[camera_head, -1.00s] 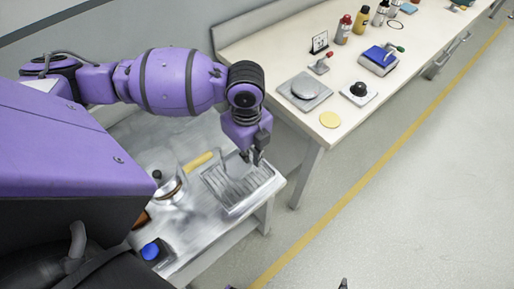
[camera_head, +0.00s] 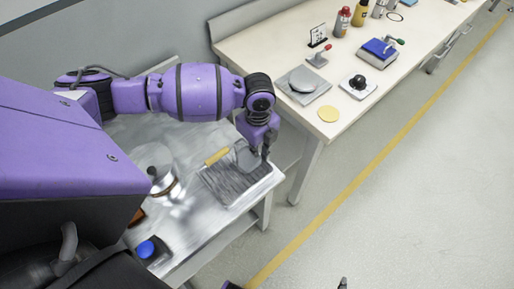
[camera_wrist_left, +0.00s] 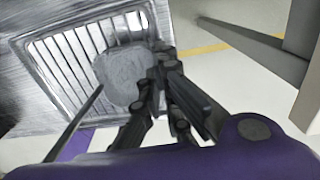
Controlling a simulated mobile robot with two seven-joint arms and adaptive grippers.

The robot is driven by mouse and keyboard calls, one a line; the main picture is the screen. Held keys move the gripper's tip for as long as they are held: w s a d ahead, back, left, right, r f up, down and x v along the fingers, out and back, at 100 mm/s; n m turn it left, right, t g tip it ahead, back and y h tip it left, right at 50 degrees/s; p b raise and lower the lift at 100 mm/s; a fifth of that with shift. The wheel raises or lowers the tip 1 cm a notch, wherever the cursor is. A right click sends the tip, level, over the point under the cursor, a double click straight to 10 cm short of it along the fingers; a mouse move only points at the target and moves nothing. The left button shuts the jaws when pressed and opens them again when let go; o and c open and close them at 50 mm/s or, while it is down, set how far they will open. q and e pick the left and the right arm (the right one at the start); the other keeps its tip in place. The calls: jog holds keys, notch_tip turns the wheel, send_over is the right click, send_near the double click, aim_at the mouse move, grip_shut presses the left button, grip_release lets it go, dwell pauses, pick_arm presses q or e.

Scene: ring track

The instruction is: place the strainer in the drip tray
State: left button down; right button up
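The strainer is a grey mesh bowl (camera_head: 245,156) with a yellow handle (camera_head: 217,156) pointing left in the head view. My left gripper (camera_head: 266,155) has its fingers together at the bowl's rim, on the side away from the handle, and appears shut on it. In the left wrist view the bowl (camera_wrist_left: 124,72) touches the fingertips (camera_wrist_left: 162,58), and a thin stem runs to the lower left. The slatted metal drip tray (camera_head: 232,188) lies under the bowl, and its slats show in the wrist view (camera_wrist_left: 62,52). I cannot tell whether the bowl touches it. My right gripper is not seen.
A shiny metal pot (camera_head: 157,168) with a black knob and a blue-topped item (camera_head: 147,249) stand on the metal table, left of the tray. A longer cream bench (camera_head: 320,65) with several items stands at the upper right. Open floor lies right of the metal table.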

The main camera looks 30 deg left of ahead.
pick_arm(q)
jog(key=shift+f, duration=0.15)
jog(key=c, duration=2)
grip_release()
jog(key=shift+r+p, duration=0.4)
jog(key=shift+r, duration=5.75)
jog(key=shift+d, duration=0.1)
